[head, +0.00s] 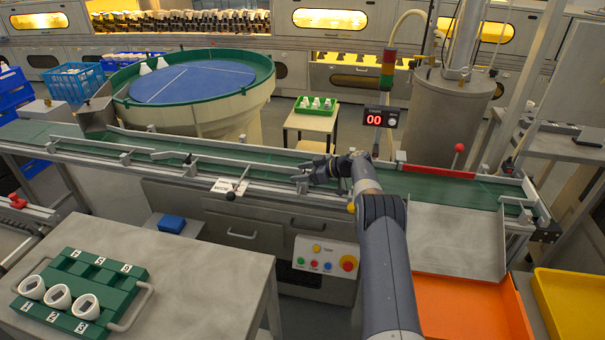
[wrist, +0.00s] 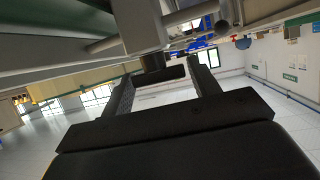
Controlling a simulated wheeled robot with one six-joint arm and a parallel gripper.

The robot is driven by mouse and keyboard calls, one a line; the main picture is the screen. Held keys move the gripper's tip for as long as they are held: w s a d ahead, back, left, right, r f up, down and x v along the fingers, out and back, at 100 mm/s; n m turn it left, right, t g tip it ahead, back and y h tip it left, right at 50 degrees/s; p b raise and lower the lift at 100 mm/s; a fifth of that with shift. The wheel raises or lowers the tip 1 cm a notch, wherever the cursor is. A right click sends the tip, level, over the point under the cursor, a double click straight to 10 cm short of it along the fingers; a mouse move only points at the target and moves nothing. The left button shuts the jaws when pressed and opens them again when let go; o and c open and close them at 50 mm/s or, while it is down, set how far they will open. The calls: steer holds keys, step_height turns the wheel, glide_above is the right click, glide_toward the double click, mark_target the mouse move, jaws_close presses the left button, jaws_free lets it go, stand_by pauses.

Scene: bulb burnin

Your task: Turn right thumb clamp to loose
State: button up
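My gripper (head: 300,172) is over the front rail of the green conveyor, pointing left in the head view. In the wrist view its two black fingers (wrist: 160,82) stand apart. A dark crossbar (wrist: 160,76) on a short dark stem (wrist: 153,60) lies between the fingertips, below a grey block (wrist: 140,25). It looks like the right thumb clamp; I cannot tell whether the fingers touch it. In the head view my gripper hides that clamp. Another clamp with a dark knob (head: 188,160) sits further left on the conveyor.
A black-knobbed lever (head: 231,196) stands by a white label left of my gripper. A red-knobbed lever (head: 459,148) stands to the right. A button panel (head: 325,256) is below the conveyor. A green rack (head: 80,290) with white bulb parts is on the front-left table.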

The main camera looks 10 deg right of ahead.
steer(key=shift+o, duration=1.2)
steer(key=shift+f, duration=0.1)
steer(key=shift+d, duration=0.15)
steer(key=v, duration=1.2)
steer(key=x, duration=1.1)
steer(key=shift+w+a+f, duration=0.1)
steer(key=shift+a+f, duration=0.1)
steer(key=shift+a, duration=0.05)
steer(key=shift+w+a+f, duration=0.1)
steer(key=shift+a, duration=0.15)
